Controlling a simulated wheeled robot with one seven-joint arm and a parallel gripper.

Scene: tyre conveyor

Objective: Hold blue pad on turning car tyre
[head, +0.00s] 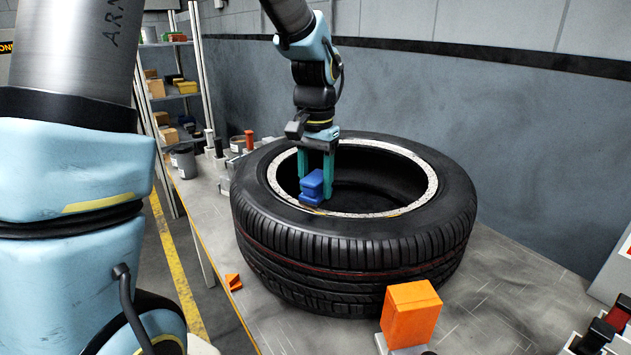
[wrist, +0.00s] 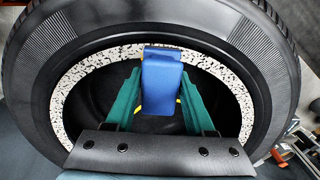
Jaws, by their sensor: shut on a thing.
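A large black car tyre (head: 350,255) lies flat on the grey table, with a white speckled ring (head: 432,185) around its inner edge. My gripper (head: 316,180) comes down from above at the tyre's near left inner edge. Its green fingers are shut on a blue pad (head: 312,187). In the wrist view the blue pad (wrist: 162,82) sits between the green fingers (wrist: 158,95), and its far end overlaps the speckled ring (wrist: 100,62). The pad appears to be at the ring, but I cannot tell whether its underside touches it. The tyre sidewall (wrist: 75,40) fills the wrist view's upper part.
An orange block (head: 410,313) stands on the table in front of the tyre, and a small orange wedge (head: 233,282) lies at the left edge. Jars (head: 184,162) and tools stand behind left. A wall (head: 500,110) runs behind. Red and black parts (head: 605,325) are at the right.

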